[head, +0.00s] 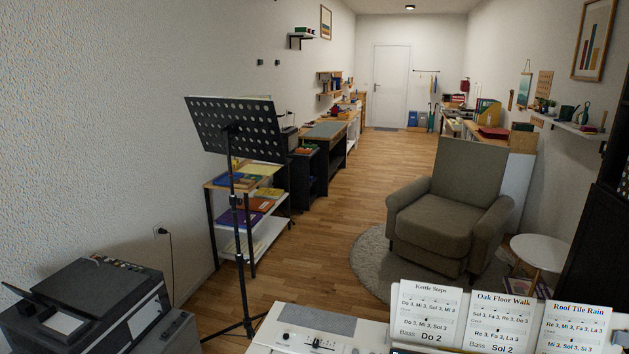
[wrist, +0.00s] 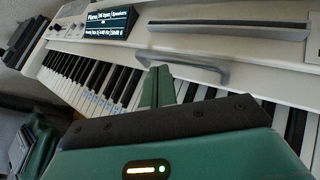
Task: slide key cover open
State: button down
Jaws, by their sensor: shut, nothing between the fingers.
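The digital piano fills much of the wrist view, tilted, and only its top edge shows in the head view (head: 370,335). Its white key cover (wrist: 250,75) carries a long grey handle (wrist: 205,68). A row of black and white keys (wrist: 95,75) lies exposed in front of the cover's edge. My gripper (wrist: 157,72) is shut and empty, its green fingers over the keys and their tips close to the left end of the handle. I cannot tell whether they touch it. The gripper is not in the head view.
A lit display (wrist: 113,18) and a dark slot (wrist: 230,28) sit on the piano's top. Song sheets (head: 500,318) stand on it. A black music stand (head: 237,140), a printer (head: 100,310) and an armchair (head: 450,215) stand beyond. Wooden floor lies open between.

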jog(key=shift+w+d, duration=0.15)
jog(key=shift+w, duration=0.5)
dwell(0.3)
jog(key=shift+s+a, duration=0.15)
jog(key=shift+s, duration=0.35)
jog(key=shift+s+a, duration=0.15)
jog(key=shift+s, duration=0.35)
jog(key=shift+s+a, duration=0.25)
jog(key=shift+s, duration=0.55)
jog(key=shift+s+a, duration=0.2)
jog(key=shift+s, duration=0.6)
jog(key=shift+s+a, duration=0.25)
jog(key=shift+s, duration=0.55)
